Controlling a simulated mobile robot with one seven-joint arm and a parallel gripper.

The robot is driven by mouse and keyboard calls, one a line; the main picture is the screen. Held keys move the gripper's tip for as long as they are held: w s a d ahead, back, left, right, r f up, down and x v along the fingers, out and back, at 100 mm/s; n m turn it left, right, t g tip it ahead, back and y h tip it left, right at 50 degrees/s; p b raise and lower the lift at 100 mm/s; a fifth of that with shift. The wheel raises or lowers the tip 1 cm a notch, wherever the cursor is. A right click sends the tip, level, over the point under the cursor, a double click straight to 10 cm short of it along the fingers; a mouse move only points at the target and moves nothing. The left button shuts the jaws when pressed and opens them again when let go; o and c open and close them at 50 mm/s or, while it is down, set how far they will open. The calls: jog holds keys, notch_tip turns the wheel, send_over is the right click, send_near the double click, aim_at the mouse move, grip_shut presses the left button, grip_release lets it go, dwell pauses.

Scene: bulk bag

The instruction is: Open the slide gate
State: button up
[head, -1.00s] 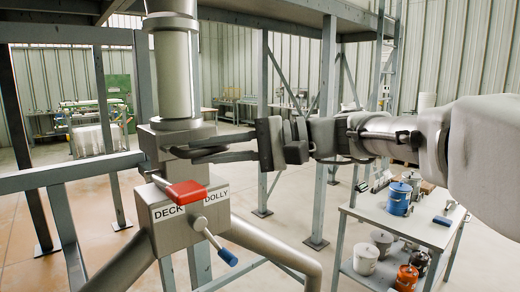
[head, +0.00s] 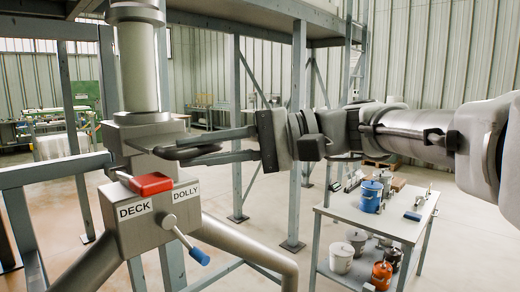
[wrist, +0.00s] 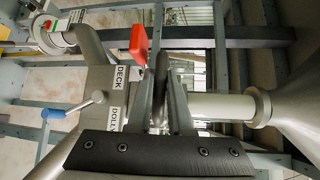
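The slide gate (head: 175,152) sits in the grey valve body (head: 142,135) under the vertical pipe, with its dark loop handle (head: 208,149) sticking out to the right. My gripper (head: 195,148) reaches in from the right, its fingers one above and one below the handle, and is shut on it. In the wrist view the handle (wrist: 160,72) stands between the two fingers (wrist: 161,90). The gate's plate inside the body is hidden.
Below is a diverter box (head: 150,222) labelled DECK and DOLLY, with a red lever (head: 151,184) and a blue-tipped crank (head: 198,256). A table (head: 395,225) with cans stands right. Steel posts (head: 298,130) and a railing (head: 50,172) surround the spot.

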jog(key=o, duration=0.4)
jog(key=w+d+r+p, duration=0.1)
jog(key=d+p, duration=0.2)
jog(key=d, duration=0.5)
jog(key=w+d+r+p, duration=0.1)
jog(key=d+p, duration=0.3)
jog(key=d, duration=0.5)
jog(key=shift+r, duration=0.25)
jog(key=shift+f, duration=0.15)
